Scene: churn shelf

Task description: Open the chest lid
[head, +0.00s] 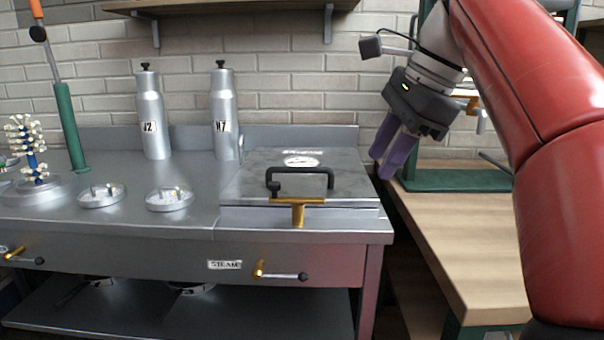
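The chest (300,216) is a low grey metal box set into the right end of the steel counter. Its lid (245,180) lies flat and closed, with a pale label on top. A black bar handle (300,171) stands at the lid's front. A brass T-shaped latch (298,212) is at the middle of the front edge, just below the handle. My gripper (381,165) has purple fingers and hangs up and right of the chest, tilted down to the left. The fingers look apart, with nothing between them. It is clear of the lid and handle.
Two steel bottles (153,115) (223,113) stand behind, left of the chest. Two small round dishes (102,196) (169,199) sit on the counter. A drawer marked STEAM (224,265) is below. A wooden bench (470,230) is at right. A shelf (230,6) hangs above.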

